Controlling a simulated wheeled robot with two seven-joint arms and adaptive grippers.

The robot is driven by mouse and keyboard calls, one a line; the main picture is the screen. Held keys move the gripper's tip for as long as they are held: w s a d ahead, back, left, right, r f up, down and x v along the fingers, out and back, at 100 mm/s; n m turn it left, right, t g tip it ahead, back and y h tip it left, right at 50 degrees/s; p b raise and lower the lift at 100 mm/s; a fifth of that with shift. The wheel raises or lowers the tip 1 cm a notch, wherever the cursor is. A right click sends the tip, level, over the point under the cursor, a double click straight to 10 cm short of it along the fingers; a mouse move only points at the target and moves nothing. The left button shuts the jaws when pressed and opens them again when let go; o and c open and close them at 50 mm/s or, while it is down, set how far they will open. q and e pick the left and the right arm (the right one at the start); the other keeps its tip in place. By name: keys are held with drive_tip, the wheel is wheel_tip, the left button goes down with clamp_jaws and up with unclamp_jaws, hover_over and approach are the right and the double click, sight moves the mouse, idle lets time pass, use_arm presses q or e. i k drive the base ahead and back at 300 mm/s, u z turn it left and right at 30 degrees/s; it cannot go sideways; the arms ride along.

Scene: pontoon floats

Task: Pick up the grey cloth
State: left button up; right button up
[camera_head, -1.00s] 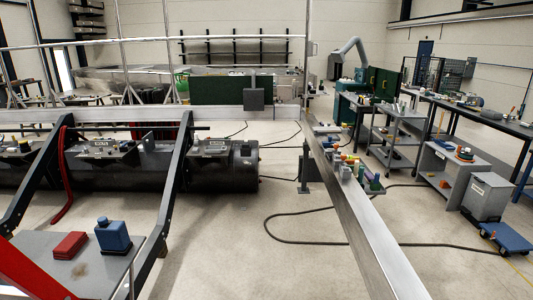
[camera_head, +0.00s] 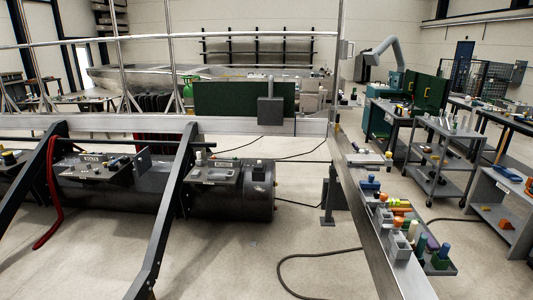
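I cannot make out a grey cloth for certain in the head view. A grey square piece (camera_head: 270,110) hangs at the far rail in front of a dark green panel; it looks flat and stiff, and I cannot tell that it is cloth. Neither of my grippers shows in the view.
A metal beam (camera_head: 370,247) runs from the front right to the far rail, with bottles and small boxes along it and a tray (camera_head: 440,266) beside it. Black floats (camera_head: 115,197) lie left behind dark slanted frames. A grey cart (camera_head: 440,150) stands right.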

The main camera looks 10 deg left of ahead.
sight(197, 172)
drive_tip(key=u, duration=0.15)
drive_tip(key=i, duration=2)
drive_tip(key=u, duration=0.3)
drive_tip(key=i, duration=2)
drive_tip(key=u, duration=0.25)
drive_tip(key=i, duration=1.6)
drive_tip(key=u, duration=0.05)
